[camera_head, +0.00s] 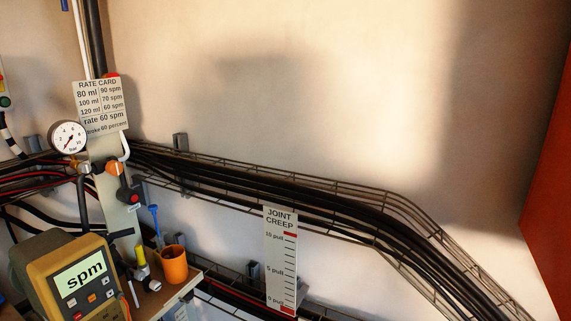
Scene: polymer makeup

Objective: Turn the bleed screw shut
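No part in view is labelled as the bleed screw, so I cannot tell which one it is. On the upright panel (112,150) at the left is an orange knob (114,168) beside a small brass fitting (85,168). Just below is a dark part with a red face (131,195). A round pressure gauge (68,138) marked in bar sits above the brass fitting. Neither my left nor my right gripper is in view.
A rate card (101,107) is above the knobs. A yellow meter reading "spm" (80,281) and an orange cup (174,265) stand below. A cable tray (390,207) with black cables crosses the wall behind a joint creep scale (281,258). A red panel (551,160) is far right.

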